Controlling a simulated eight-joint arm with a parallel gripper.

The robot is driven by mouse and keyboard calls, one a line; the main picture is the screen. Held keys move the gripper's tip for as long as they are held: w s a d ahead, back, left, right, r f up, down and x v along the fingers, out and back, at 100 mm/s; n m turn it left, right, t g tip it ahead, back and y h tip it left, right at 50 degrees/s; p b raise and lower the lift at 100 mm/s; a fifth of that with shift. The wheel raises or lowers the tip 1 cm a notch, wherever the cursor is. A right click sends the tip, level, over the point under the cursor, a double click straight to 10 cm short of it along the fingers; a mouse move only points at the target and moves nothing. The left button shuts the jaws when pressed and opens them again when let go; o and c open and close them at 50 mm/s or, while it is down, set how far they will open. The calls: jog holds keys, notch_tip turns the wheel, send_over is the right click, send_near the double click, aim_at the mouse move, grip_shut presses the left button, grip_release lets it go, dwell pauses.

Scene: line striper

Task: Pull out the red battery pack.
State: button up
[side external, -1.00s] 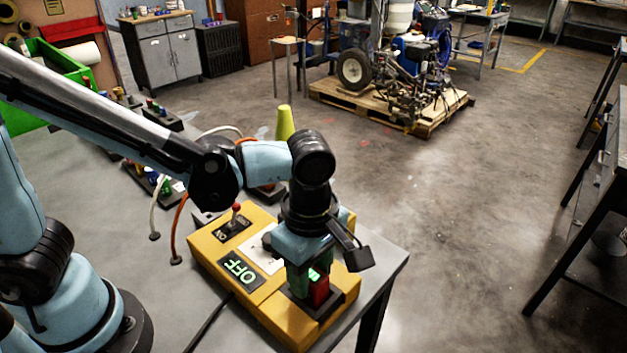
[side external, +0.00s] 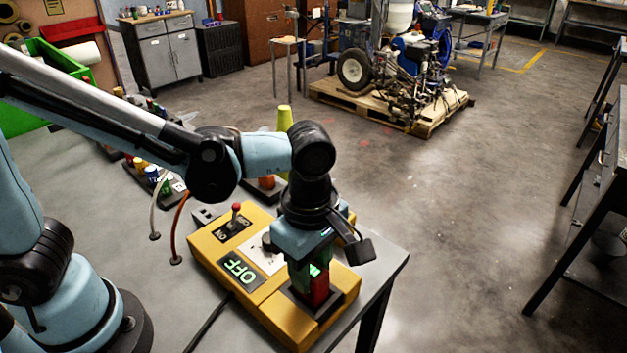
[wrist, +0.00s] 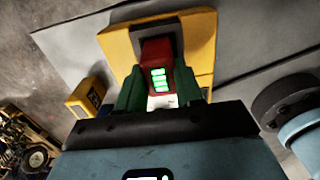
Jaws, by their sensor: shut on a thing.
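The red battery pack (side external: 319,291) stands upright at the black socket (side external: 299,301) on the yellow box's near right end. My gripper (side external: 312,274) is above the socket, with its green fingers shut on the pack. In the wrist view the red pack (wrist: 156,55) shows a lit green gauge, with a green finger on each side (wrist: 160,92). The pack's lower end is at the black socket (wrist: 150,30); I cannot tell how deep it sits. My fingers hide part of the pack in the side view.
The yellow box (side external: 215,247) carries a green-lit OFF display (side external: 240,268) and a red-knobbed lever (side external: 236,211). A yellow-green cone (side external: 285,118) and small coloured parts (side external: 152,173) stand behind. The grey table (side external: 140,245) ends just right of the box. Open floor lies beyond.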

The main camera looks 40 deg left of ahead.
jog(key=shift+r, duration=0.1)
jog(key=shift+r, duration=2.35)
